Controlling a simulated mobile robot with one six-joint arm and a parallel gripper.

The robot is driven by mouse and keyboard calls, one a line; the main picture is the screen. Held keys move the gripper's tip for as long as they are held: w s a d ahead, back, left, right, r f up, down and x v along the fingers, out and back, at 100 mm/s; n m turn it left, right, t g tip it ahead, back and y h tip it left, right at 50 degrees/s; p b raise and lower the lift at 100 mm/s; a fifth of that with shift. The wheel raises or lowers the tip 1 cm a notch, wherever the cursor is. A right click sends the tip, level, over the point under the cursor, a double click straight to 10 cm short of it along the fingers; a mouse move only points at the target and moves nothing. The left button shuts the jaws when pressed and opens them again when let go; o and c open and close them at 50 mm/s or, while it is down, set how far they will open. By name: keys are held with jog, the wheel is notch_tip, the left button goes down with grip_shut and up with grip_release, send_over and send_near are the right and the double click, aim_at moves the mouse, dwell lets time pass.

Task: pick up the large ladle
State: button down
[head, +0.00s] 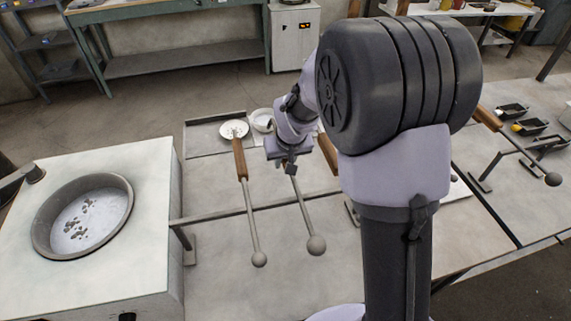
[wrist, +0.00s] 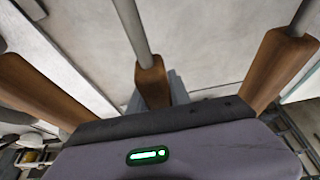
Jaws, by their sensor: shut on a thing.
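My gripper (head: 290,168) is over the middle of the worktable, shut on the wooden handle of a ladle (head: 316,244). This ladle's ball-shaped end is bigger than that of the ladle (head: 259,258) to its left, so I take it as the large ladle. In the head view my gripper hides its handle. In the wrist view the handle (wrist: 152,82) stands at the middle, against my gripper (wrist: 165,97). The left ladle's brown handle (head: 240,158) is apart from my gripper. Another wooden handle (head: 328,153) is close on the right, its ladle mostly hidden by my arm.
A metal rail (head: 220,213) runs beneath the ladle rods. A furnace (head: 150,185) with a round pot (head: 124,222) stands at left. A plate (head: 226,131) and a white bowl (head: 258,115) are behind. Another ladle (head: 553,179) and black trays (head: 511,112) are at right.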

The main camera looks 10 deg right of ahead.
jog(key=shift+r, duration=0.15)
notch_tip(320, 180, up, 10)
jog(key=p, duration=0.4)
jog(key=shift+w, duration=0.1)
dwell(0.3)
